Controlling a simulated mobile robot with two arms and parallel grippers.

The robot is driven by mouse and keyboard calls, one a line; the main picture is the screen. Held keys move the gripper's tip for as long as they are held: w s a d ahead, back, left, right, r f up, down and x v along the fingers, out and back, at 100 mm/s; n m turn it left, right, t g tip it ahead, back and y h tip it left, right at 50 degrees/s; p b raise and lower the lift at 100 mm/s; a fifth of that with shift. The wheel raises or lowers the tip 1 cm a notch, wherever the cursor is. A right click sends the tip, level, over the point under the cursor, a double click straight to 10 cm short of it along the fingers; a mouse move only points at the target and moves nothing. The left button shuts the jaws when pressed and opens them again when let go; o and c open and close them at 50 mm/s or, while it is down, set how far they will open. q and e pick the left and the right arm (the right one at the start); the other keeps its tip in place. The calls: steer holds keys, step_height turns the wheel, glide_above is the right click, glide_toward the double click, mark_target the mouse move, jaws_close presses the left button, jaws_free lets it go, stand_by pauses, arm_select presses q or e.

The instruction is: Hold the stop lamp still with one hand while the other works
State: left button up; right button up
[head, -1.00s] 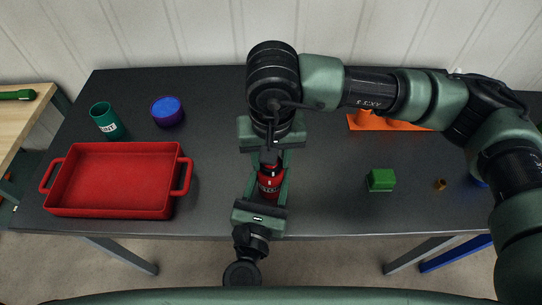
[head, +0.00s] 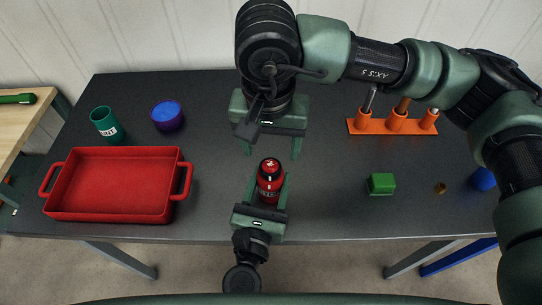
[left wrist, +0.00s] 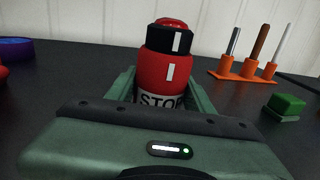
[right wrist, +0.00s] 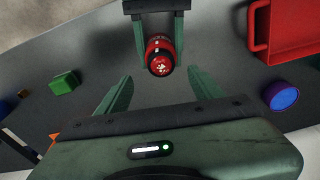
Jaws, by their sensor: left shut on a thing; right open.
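The stop lamp (head: 269,180) is a red and black cylinder with a red top, standing upright on the dark table. My right gripper (head: 271,150) is open and empty above and beyond the lamp. In the right wrist view the lamp (right wrist: 159,55) lies ahead of the open right fingers (right wrist: 165,85), apart from them.
A red tray (head: 120,212) is at left, with a teal cup (head: 106,124) and a purple-blue round container (head: 167,115) behind it. An orange rack (head: 372,125) holding tools stands at back right. A green block (head: 381,184) and a blue item (head: 483,179) lie right.

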mark_target(270, 172)
steer(key=r, duration=0.5)
steer(key=shift+s+r, duration=0.3)
steer(key=shift+s, duration=0.05)
arm_select(q)
steer(key=o, duration=1.6)
